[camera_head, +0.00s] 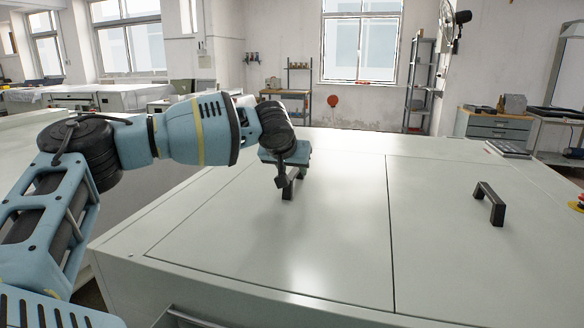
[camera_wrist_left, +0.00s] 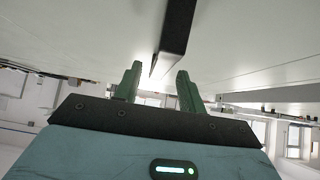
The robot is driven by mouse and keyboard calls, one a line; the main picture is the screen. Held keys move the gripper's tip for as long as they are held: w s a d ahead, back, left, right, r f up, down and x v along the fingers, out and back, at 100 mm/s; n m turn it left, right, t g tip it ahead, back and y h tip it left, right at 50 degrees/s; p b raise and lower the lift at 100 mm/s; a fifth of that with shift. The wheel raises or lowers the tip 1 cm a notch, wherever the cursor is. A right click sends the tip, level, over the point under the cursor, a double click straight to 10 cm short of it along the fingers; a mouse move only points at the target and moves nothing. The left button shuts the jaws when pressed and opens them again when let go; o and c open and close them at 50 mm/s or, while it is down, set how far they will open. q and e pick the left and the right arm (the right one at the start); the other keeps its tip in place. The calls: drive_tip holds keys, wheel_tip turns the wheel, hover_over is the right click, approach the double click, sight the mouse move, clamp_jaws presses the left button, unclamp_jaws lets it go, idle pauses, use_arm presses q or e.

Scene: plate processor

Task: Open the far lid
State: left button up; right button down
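The left lid (camera_head: 265,235) is a flat grey-white panel lying closed in the top of the machine, with a black bar handle (camera_head: 290,188). My left gripper (camera_head: 282,180) is at this handle and partly hides it. In the left wrist view the two green fingers of the gripper (camera_wrist_left: 158,82) stand apart. The end of the dark handle (camera_wrist_left: 176,38) shows between and beyond their tips, with a gap visible to each side; I cannot tell whether they touch it. The right lid (camera_head: 450,250) is also closed, with its own black handle (camera_head: 490,203). My right gripper is not in view.
A flat dark keypad-like panel (camera_head: 508,148) lies on the machine's back right, and a red and yellow button (camera_head: 578,203) is at its right edge. The lid surfaces around the handles are clear. Shelves (camera_head: 420,85) and a drawer bench (camera_head: 497,125) stand behind.

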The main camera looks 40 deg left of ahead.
use_arm(q)
drive_tip(key=c, duration=0.7)
clamp_jaws()
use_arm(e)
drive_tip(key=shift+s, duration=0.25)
use_arm(q)
drive_tip(key=shift+r, duration=0.15)
